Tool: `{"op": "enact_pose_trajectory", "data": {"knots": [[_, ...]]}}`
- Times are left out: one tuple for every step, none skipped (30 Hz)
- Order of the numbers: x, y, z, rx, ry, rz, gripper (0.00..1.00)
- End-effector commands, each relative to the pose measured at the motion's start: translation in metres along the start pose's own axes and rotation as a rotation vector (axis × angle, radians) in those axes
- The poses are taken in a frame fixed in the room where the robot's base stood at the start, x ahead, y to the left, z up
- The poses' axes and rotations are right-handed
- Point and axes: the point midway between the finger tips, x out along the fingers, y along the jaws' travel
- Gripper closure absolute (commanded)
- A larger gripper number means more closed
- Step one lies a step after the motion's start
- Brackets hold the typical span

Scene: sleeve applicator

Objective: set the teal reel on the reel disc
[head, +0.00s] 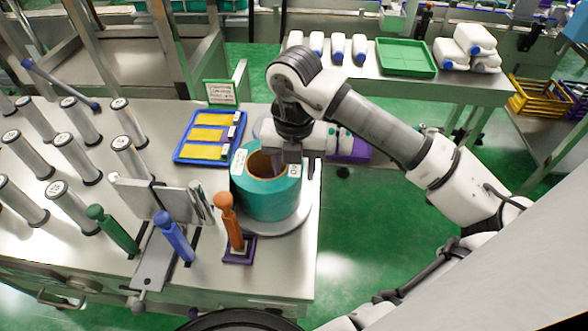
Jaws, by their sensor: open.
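The teal reel (262,203), a thick ring with a brown core and white labels, stands upright over the pale grey reel disc (285,226) near the table's right edge. It appears to rest on the disc, whose rim shows at the front and right; the contact underneath is hidden. My gripper (294,168) is open at the reel's right rim. One finger shows at the core opening and the other just outside the wall, so the jaws straddle the wall. I cannot tell whether either finger touches it.
An orange-handled tool (230,220) stands close in front of the reel. A blue tray (210,135) with yellow packs lies behind the reel. Green floor (385,235) is open on the right.

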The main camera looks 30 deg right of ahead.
Motion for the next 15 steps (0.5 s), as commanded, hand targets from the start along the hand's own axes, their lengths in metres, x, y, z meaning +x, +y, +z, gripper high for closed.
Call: {"op": "enact_pose_trajectory", "data": {"knots": [[-0.007,0.0,0.001,-0.001,-0.004,-0.003,0.53],[-0.013,0.0,0.0,-0.001,-0.005,-0.003,0.53],[-0.022,0.0,0.001,0.0,-0.006,-0.003,0.53],[-0.029,0.0,0.001,0.001,-0.005,-0.003,0.53],[-0.036,0.0,0.001,0.0,-0.006,-0.003,0.53],[-0.045,0.0,0.001,0.0,-0.005,-0.004,0.53],[-0.052,0.0,0.001,0.001,-0.004,-0.003,0.53],[-0.058,0.0,0.001,0.0,-0.005,-0.003,0.53],[-0.066,0.001,0.001,0.0,-0.005,-0.002,0.53],[-0.072,0.0,0.001,0.001,-0.004,-0.002,0.53],[-0.078,0.0,0.001,0.0,-0.004,-0.002,0.53],[-0.084,0.001,0.0,0.0,-0.003,-0.002,0.53],[-0.089,0.0,0.0,0.001,-0.003,-0.002,0.53],[-0.093,0.0,0.0,0.001,-0.003,-0.001,0.53],[-0.098,0.0,0.0,0.0,-0.002,-0.001,0.53]]}}
